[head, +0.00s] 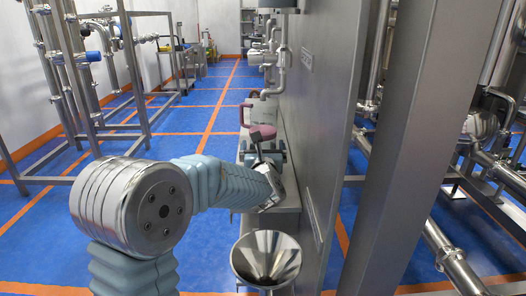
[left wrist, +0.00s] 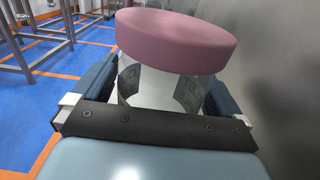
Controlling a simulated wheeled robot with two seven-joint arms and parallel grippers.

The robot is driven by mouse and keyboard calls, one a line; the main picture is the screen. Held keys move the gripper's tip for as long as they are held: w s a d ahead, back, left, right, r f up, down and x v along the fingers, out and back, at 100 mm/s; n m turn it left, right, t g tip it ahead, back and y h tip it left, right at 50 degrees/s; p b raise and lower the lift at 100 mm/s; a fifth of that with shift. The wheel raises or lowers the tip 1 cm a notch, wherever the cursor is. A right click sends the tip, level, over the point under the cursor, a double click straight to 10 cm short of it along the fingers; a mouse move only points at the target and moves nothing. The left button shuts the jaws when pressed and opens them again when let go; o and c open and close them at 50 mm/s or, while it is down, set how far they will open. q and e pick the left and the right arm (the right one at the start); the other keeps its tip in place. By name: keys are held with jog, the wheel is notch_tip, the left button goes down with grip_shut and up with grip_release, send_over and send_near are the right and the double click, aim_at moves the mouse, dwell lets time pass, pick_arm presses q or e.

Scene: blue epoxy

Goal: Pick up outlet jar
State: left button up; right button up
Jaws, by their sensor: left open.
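The outlet jar (left wrist: 158,82) has a wide pink lid (left wrist: 175,42) and a pale body with dark label patches. In the left wrist view it stands between the two fingers of my left gripper (left wrist: 155,98), with its lid above them. The black palm bar hides the lower part of the body. The fingers are open, one on each side; I cannot tell whether either touches the jar. In the head view the pink lid (head: 263,132) shows just beyond my left gripper (head: 264,152), and the jar's body is mostly hidden. My right gripper is not in view.
A steel funnel (head: 266,258) stands nearer, below my left arm. A tall grey panel (head: 325,110) rises close on the right of the ledge (head: 286,190). Pipes (head: 279,70) stand behind the jar. Blue floor (head: 215,125) with orange lines is clear on the left, before a pipe frame (head: 75,90).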

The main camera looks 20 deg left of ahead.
pick_arm(q)
jog(key=shift+w, duration=0.1)
jog(key=shift+c, duration=0.3)
jog(key=c, duration=1)
jog(key=shift+a+r, duration=0.1)
jog(key=shift+a, duration=0.05)
